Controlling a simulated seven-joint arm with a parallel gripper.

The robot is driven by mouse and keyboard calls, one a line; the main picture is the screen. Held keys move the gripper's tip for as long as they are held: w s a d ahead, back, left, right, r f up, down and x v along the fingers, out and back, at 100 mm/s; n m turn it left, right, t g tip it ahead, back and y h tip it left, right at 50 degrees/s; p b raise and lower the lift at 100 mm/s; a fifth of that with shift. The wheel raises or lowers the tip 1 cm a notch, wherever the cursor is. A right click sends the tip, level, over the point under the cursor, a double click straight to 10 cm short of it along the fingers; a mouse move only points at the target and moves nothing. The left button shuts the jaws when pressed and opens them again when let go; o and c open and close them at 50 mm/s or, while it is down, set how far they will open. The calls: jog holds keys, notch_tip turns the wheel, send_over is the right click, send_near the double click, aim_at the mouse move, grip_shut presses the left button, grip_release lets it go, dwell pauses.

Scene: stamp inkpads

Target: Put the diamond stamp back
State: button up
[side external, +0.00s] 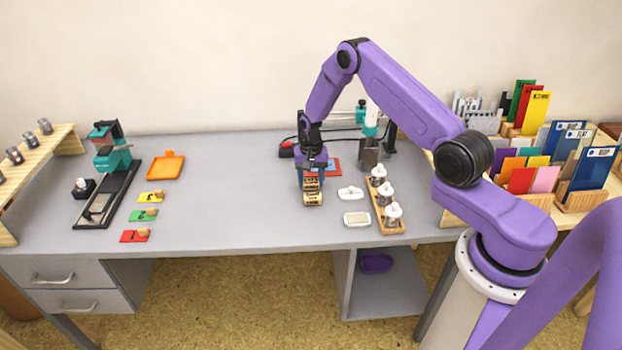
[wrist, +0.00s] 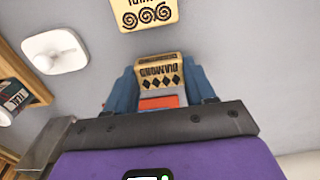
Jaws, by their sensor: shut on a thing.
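The diamond stamp (wrist: 159,72) is a light wooden block marked "DIAMOND" with a row of dark diamonds. It sits between the blue fingers of my gripper (wrist: 160,82), which is shut on it. In the side view my gripper (side external: 312,180) points down over the middle of the desk. A second wooden stamp with dark spirals (wrist: 149,13) shows just beyond the fingers, at the top edge of the wrist view. In the side view the two stamps (side external: 313,192) nearly overlap, and I cannot tell the held stamp's exact height. Its underside is hidden.
A blue and red flat item (side external: 332,165) lies behind my gripper. White pieces (side external: 351,193) (side external: 357,219) and a wooden tray of bottles (side external: 401,229) stand to the right. Numbered cards (side external: 143,215), an orange tray (side external: 166,166) and a press (side external: 110,160) are left. Desk between is clear.

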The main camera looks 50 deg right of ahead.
aim_at(311, 181)
jog(key=shift+f, duration=0.15)
jog(key=o, duration=0.8)
jog(key=shift+o, duration=0.2)
notch_tip(311, 181, up, 12)
jog(key=s+a+r+n, duration=0.5)
jog(key=s+a+r, duration=0.15)
jog(key=a, duration=0.25)
jog(key=s+a+r+n, duration=0.6)
jog(key=s+a, duration=0.2)
jog(key=a, duration=0.2)
jog(key=s+d+r+n, duration=0.1)
jog(key=s+n, duration=0.4)
jog(key=s, duration=0.7)
jog(key=s+r+n, duration=0.2)
jog(key=s+n, duration=0.3)
jog(key=s, duration=0.7)
jog(key=shift+s+d+r+n, duration=0.2)
jog(key=shift+d+r+n, duration=0.1)
jog(key=shift+d+r, duration=0.05)
